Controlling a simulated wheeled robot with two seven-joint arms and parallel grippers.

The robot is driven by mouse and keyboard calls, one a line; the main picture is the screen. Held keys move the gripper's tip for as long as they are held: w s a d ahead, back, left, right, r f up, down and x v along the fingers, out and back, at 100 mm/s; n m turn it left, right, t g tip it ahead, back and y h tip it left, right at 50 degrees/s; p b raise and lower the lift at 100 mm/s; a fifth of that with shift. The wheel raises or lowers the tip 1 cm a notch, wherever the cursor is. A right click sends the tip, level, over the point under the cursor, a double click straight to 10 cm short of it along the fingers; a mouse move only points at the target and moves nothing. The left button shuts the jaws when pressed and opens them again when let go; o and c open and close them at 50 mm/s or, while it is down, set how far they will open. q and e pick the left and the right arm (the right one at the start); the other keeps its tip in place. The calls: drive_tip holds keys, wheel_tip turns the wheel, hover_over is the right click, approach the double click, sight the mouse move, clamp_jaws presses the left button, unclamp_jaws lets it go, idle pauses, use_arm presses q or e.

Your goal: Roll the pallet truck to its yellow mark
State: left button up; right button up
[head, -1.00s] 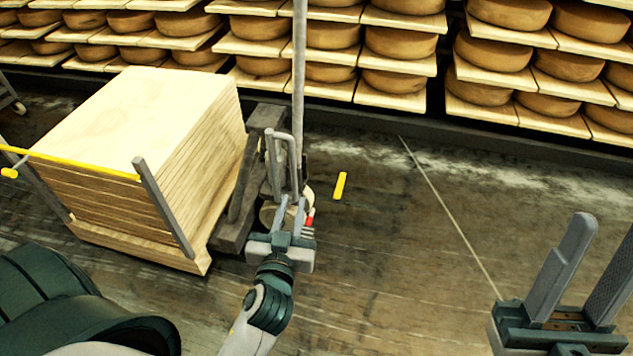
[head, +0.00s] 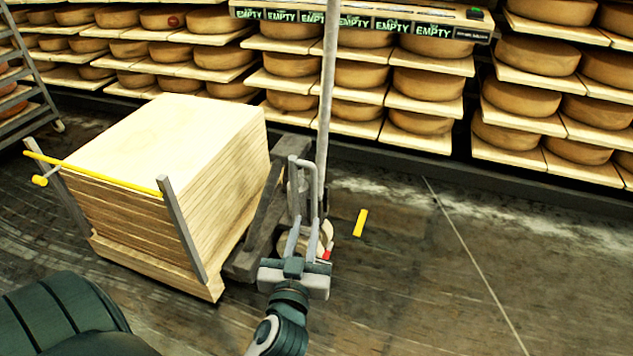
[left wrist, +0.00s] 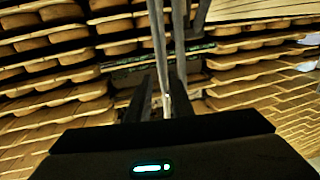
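The pallet truck (head: 240,265) is dark grey, with a tall grey post and a looped metal handle (head: 317,180). It stands left of centre in the head view, beside a stack of pale boards. The yellow mark (head: 360,222) is a short strip on the floor, just right of the truck. My left gripper (head: 303,238) is at the handle side of the truck, its fingers pointing up by the handle's lower part. In the left wrist view, grey bars run up from between and beside the fingers (left wrist: 160,98). Whether they grip the handle is unclear. My right gripper is out of view.
The board stack (head: 185,130) has grey uprights and a yellow rail (head: 100,172). Shelves of cheese wheels (head: 430,85) line the back wall, with a row of EMPTY labels (head: 370,22) above. A rack (head: 25,75) stands far left. The floor (head: 420,290) on the right is clear.

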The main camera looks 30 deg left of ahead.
sight(316, 182)
use_arm(q)
drive_tip(key=b+x, duration=0.2)
drive_tip(key=x, duration=1.3)
drive_tip(key=shift+w, duration=0.35)
drive_tip(key=shift+a+f, duration=0.1)
drive_tip(key=shift+a, duration=0.05)
clamp_jaws()
